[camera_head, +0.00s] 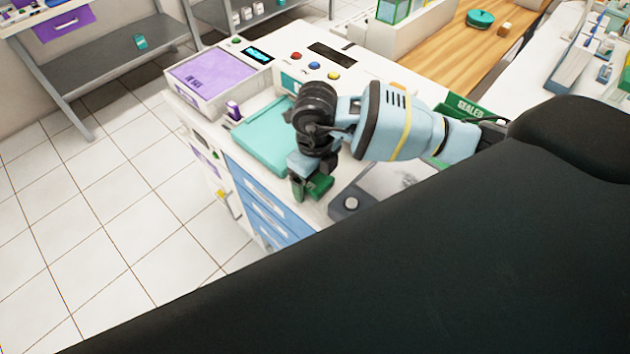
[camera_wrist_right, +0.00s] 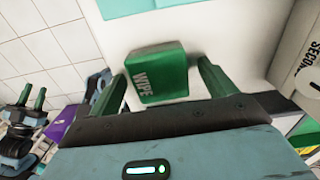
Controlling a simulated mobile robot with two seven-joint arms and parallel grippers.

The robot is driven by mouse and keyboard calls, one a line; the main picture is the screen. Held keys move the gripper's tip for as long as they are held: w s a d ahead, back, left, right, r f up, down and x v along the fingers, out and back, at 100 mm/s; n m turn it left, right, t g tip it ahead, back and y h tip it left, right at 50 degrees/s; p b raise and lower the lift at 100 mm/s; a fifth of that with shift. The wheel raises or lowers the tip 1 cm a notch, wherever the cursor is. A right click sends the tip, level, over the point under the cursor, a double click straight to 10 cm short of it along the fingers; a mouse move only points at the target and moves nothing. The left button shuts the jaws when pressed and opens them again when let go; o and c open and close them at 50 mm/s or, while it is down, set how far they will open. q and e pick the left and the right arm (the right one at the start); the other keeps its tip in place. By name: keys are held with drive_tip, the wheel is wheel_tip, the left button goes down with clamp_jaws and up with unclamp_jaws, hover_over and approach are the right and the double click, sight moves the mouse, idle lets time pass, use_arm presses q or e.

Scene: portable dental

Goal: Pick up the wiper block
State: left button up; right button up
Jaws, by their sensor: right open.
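The wiper block (camera_wrist_right: 158,72) is a green block marked WIPE in the wrist view, on the white worktop. It also shows in the head view (camera_head: 321,186), partly hidden by my right gripper. My right gripper (camera_wrist_right: 165,80) is open, with a green finger on each side of the block; I cannot tell whether either touches it. In the head view my right gripper (camera_head: 308,187) points down at the worktop's front edge. What looks like my left gripper (camera_wrist_right: 33,97) shows at the left of the wrist view, its green fingers apart and empty. It is not in the head view.
A teal tray (camera_head: 262,139) lies behind the block, with a purple-topped box (camera_head: 213,76) farther back. A grey box with a round button (camera_head: 350,204) stands close to the right. A green SEALED sign (camera_head: 470,107) is farther right. Open tiled floor lies at left.

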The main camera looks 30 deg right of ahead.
sight(315, 179)
drive_tip(key=shift+c, duration=0.4)
drive_tip(key=c, duration=1)
drive_tip(key=shift+r, duration=0.3)
wheel_tip(315, 179, up, 8)
drive_tip(key=shift+r, duration=0.7)
